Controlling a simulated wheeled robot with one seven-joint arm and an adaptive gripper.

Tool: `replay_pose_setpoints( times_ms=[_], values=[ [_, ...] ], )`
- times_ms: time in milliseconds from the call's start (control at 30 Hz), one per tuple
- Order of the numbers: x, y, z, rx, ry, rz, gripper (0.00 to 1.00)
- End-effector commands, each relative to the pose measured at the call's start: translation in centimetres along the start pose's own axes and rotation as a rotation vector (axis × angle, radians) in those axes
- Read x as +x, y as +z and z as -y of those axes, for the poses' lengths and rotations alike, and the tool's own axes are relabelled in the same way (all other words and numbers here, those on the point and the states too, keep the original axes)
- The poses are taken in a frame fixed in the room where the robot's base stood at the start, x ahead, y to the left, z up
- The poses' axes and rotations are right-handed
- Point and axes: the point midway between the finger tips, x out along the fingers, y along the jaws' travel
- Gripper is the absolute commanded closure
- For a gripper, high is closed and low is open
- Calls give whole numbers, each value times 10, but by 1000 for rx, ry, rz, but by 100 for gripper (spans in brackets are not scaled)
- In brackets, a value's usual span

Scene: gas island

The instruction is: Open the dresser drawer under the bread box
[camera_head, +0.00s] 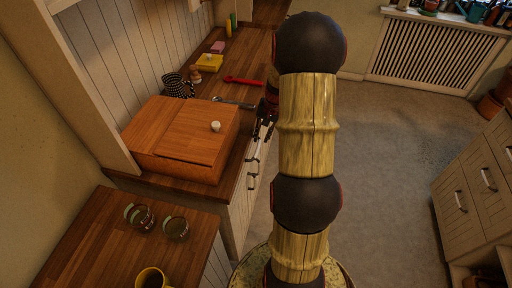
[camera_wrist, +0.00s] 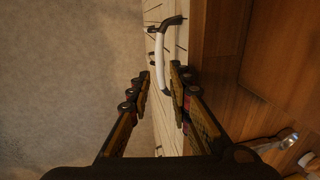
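The wooden bread box (camera_head: 178,142), with a white knob on its lid, sits on the counter in the head view. The cream dresser front (camera_head: 240,200) is below it, with pale bar handles with dark ends (camera_head: 255,155). The drawers look shut. In the wrist view one handle (camera_wrist: 160,62) runs between and just beyond my open fingertips (camera_wrist: 159,76), nearer the right finger. I cannot tell whether it touches. In the head view my gripper (camera_head: 265,124) is beside the counter edge, near the handles, and partly hidden by my arm.
The wooden counter (camera_head: 228,178) edge lies close beside my gripper. A red utensil (camera_head: 243,81), a metal spoon (camera_head: 234,102) and a yellow box (camera_head: 209,63) lie farther back. Glasses (camera_head: 176,228) and a yellow mug (camera_head: 151,278) stand on the near table. The grey floor (camera_head: 390,150) is clear.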

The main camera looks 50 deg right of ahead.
Motion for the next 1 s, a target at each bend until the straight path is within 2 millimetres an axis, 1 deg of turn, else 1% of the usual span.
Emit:
replay_pose_setpoints(
  times_ms=[167, 400, 500, 600, 800, 1000],
  values=[
    [22, 1, 0, -1, 1, 2, 80],
    [60, 2, 0, -2, 2, 2, 80],
    [69, 1, 0, -1, 1, 1, 80],
    [73, 1, 0, -1, 1, 0, 80],
    [72, 1, 1, -2, 1, -1, 80],
    [72, 1, 1, -2, 1, -1, 91]
  ],
)
